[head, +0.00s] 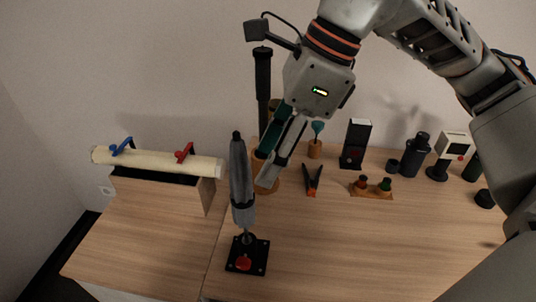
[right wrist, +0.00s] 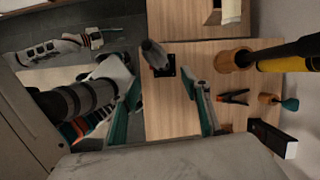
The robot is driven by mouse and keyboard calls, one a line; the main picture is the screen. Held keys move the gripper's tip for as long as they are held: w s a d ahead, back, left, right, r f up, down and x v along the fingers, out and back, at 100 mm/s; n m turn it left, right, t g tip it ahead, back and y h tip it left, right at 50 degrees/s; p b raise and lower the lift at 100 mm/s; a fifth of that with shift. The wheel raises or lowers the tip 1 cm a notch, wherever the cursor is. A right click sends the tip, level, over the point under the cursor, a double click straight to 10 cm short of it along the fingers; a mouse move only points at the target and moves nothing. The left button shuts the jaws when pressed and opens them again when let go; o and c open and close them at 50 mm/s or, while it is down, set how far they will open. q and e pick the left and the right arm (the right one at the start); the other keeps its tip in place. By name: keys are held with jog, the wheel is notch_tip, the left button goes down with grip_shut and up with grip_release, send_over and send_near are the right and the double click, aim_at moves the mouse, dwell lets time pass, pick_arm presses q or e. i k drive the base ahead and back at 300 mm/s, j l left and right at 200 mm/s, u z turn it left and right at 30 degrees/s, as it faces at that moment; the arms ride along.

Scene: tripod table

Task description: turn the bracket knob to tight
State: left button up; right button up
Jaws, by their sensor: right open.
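A black bracket plate (head: 260,262) lies on the tabletop near the front, with a red knob (head: 243,263) on its front side. A grey, folded, umbrella-like thing (head: 241,190) stands upright on the bracket. My right gripper (head: 262,170) is open above the table, behind and right of the grey thing's upper part in the picture. In the right wrist view the grey thing (right wrist: 153,53) and the plate (right wrist: 171,72) show beyond the open fingers; I cannot make out the knob's setting. My left gripper (right wrist: 112,33) seems to show small at the upper left there; its jaws are unclear.
A cream roll (head: 150,160) rests on a wooden stand at left. A tall black pole (head: 263,80) stands behind my right gripper. An orange-tipped clamp (head: 312,182), a small knob board (head: 370,189) and a black box (head: 355,145) are at right. The front right tabletop is clear.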

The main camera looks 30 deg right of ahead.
aim_at(243, 262)
jog(key=k, duration=1)
